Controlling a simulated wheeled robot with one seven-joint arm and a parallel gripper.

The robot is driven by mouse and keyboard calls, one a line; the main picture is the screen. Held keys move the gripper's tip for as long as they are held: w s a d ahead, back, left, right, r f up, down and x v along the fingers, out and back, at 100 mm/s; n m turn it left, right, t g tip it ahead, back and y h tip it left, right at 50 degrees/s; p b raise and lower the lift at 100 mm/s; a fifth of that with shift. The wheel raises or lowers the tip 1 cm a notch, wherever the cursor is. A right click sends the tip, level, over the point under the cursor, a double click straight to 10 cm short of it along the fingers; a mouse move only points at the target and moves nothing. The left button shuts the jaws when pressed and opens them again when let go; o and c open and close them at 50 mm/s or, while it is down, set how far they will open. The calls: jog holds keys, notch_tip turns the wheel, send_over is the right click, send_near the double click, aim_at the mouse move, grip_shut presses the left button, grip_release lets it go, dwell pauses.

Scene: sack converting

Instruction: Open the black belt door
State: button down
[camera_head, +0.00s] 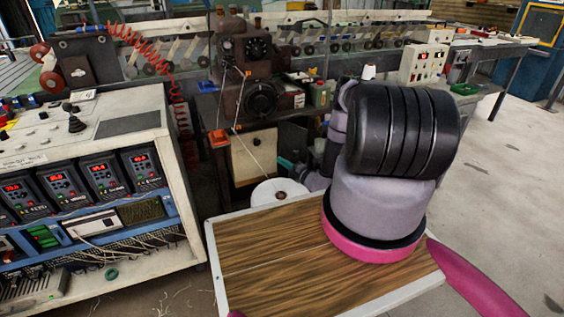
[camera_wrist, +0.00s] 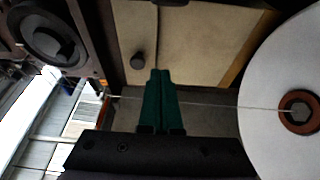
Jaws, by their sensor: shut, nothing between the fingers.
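A beige door panel (camera_wrist: 185,45) with a round black knob (camera_wrist: 137,62) fills the upper middle of the wrist view. A thin dark line runs down the panel just right of the knob. In the head view a beige panel (camera_head: 253,157) shows low on the dark machine (camera_head: 258,75); it looks closed. I cannot make out a black belt on it. My gripper (camera_wrist: 160,73) has dark green fingers pressed together, empty. In the wrist view the fingertips appear just below and right of the knob; whether they touch the panel is unclear.
A white spool (camera_wrist: 262,75) with a brown core is close on the right, also seen in the head view (camera_head: 268,192). A thin cord (camera_wrist: 215,106) runs from it across my fingers' line. A control cabinet (camera_head: 85,190) stands left. Open floor (camera_head: 505,190) lies right.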

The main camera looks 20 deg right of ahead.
aim_at(296, 156)
jog(key=d+v, duration=0.2)
jog(key=v, duration=0.6)
jog(key=c, duration=1.1)
grip_release()
jog(key=shift+s+d, duration=0.1)
jog(key=shift+d, duration=0.3)
jog(key=o, duration=0.6)
jog(key=d+m+h, duration=0.1)
jog(key=h, duration=0.1)
jog(key=d+m+t+h, duration=0.1)
jog(key=shift+f+m+h, duration=0.1)
jog(key=shift+m+h, duration=0.2)
jog(key=shift+h, duration=0.1)
jog(key=shift+m+h, duration=0.3)
jog(key=shift+h, duration=0.4)
jog(key=w, duration=1.1)
jog(key=shift+w+a, duration=0.25)
jog(key=shift+w, duration=0.05)
jog(key=shift+c, duration=0.2)
grip_shut()
